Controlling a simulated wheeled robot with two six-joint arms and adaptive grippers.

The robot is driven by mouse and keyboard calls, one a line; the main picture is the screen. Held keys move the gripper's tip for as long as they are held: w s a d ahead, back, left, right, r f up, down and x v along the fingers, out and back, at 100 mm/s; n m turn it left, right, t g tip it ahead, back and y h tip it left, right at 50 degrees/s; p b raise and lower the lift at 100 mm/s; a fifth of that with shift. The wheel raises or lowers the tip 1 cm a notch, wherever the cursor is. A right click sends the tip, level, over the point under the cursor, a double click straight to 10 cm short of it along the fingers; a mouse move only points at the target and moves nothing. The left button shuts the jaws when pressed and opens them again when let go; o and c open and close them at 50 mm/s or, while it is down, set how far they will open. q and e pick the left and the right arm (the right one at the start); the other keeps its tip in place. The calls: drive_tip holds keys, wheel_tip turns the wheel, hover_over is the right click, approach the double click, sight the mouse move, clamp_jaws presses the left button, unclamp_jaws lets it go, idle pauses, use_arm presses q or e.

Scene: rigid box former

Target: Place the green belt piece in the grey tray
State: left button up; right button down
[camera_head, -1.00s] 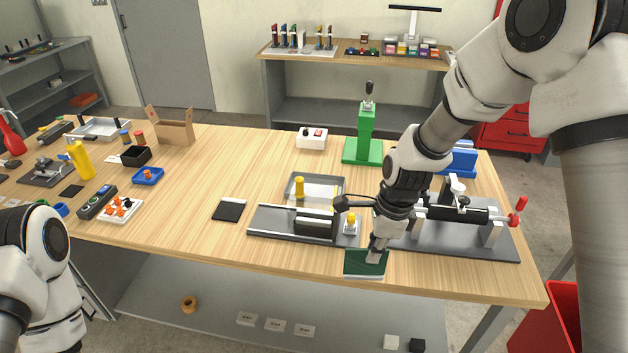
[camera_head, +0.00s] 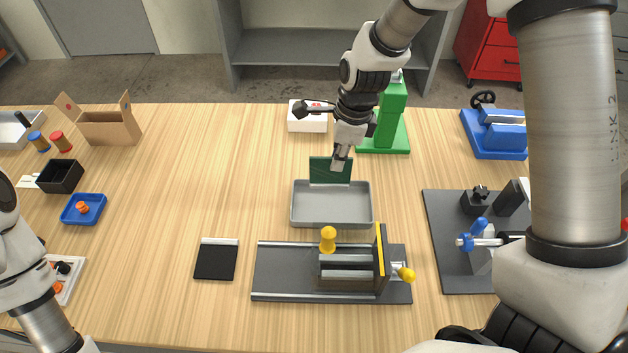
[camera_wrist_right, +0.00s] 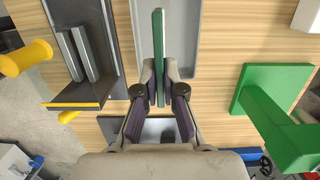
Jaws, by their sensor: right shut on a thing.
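The green belt piece (camera_head: 328,170) is a flat dark green sheet held upright. My right gripper (camera_head: 338,163) is shut on its upper edge. The piece hangs at the far edge of the grey tray (camera_head: 331,219), whose floor looks empty. In the right wrist view the belt piece (camera_wrist_right: 158,60) stands edge-on between the fingers (camera_wrist_right: 159,90), with the tray (camera_wrist_right: 190,40) beneath and around it. I cannot tell whether it touches the tray. My left arm shows at the left edge of the head view, but its gripper is out of sight.
A vise-like fixture with yellow knobs (camera_head: 350,270) stands just in front of the tray. A green stand (camera_head: 390,120) and a white box (camera_head: 306,122) are behind it. A black pad (camera_head: 216,262) lies at front left. The table left of the tray is clear.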

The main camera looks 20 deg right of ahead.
drive_tip(key=f, duration=0.3)
drive_tip(key=s+f, duration=0.1)
drive_tip(key=f, duration=0.5)
drive_tip(key=shift+s+f, duration=0.2)
drive_tip(key=shift+s, duration=0.2)
drive_tip(key=shift+s+r, duration=0.25)
drive_tip(key=shift+s, duration=0.15)
drive_tip(key=shift+f, duration=0.15)
drive_tip(key=c, duration=1.4)
unclamp_jaws()
drive_tip(key=shift+w, duration=0.15)
drive_tip(key=shift+o, duration=0.6)
drive_tip(key=shift+w+f, duration=0.1)
drive_tip(key=shift+f, duration=0.05)
use_arm(q)
drive_tip(key=shift+s+r+p, duration=0.45)
drive_tip(key=shift+s+r, duration=0.2)
drive_tip(key=shift+s, duration=0.25)
use_arm(e)
wheel_tip(320, 180, up, 12)
drive_tip(key=d, duration=0.1)
drive_tip(key=shift+s+d+r, duration=0.25)
drive_tip(key=shift+s+d, duration=0.05)
drive_tip(key=shift+s, duration=0.15)
